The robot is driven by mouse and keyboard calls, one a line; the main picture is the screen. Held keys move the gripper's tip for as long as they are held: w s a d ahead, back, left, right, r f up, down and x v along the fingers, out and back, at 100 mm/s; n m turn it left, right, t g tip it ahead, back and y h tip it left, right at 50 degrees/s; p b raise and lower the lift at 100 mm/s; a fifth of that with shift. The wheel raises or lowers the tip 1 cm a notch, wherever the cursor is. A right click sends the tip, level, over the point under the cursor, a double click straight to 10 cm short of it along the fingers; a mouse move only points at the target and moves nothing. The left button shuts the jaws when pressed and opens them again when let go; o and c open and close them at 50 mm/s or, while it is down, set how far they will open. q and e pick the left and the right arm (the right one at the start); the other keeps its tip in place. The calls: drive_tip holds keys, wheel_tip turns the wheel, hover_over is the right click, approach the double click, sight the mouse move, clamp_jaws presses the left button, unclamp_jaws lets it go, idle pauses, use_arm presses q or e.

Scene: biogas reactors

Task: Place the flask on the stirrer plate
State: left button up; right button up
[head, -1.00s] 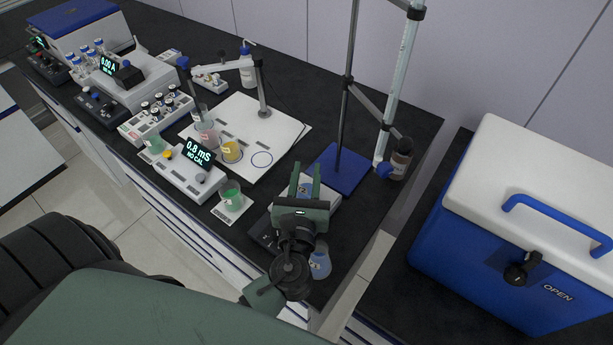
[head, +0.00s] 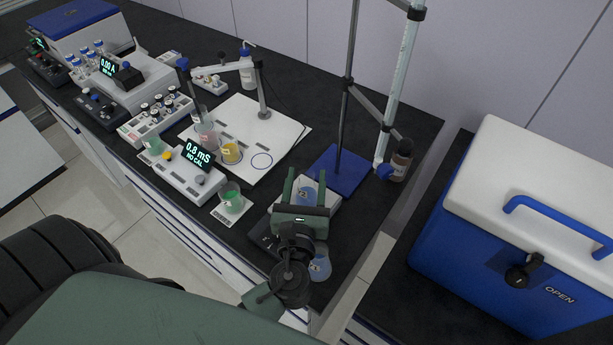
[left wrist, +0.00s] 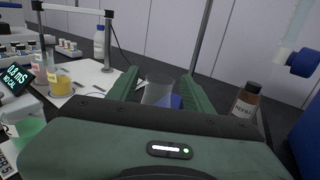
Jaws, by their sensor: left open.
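A clear flask with blue liquid (head: 308,196) stands upright on the white-topped stirrer plate (head: 333,203), in front of the blue stand base. My left gripper (head: 305,180) is open, with one finger on each side of this flask and a gap visible around it. In the left wrist view the clear flask (left wrist: 159,92) shows between the spread green fingers (left wrist: 158,82); its lower part is hidden by the gripper body. A second vessel with blue liquid (head: 320,267) stands at the bench front, beside my wrist. My right gripper is not in view.
A burette stand with a blue base (head: 345,172) rises just behind the stirrer plate, and a brown bottle (head: 400,160) stands to its right. A beaker of green liquid (head: 232,199) is to the left. A blue and white cooler (head: 480,215) stands at right.

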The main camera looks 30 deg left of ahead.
use_arm(q)
drive_tip(key=b+v, duration=0.3)
drive_tip(key=v, duration=0.8)
drive_tip(key=shift+s+f, duration=0.1)
drive_tip(key=shift+s, duration=0.05)
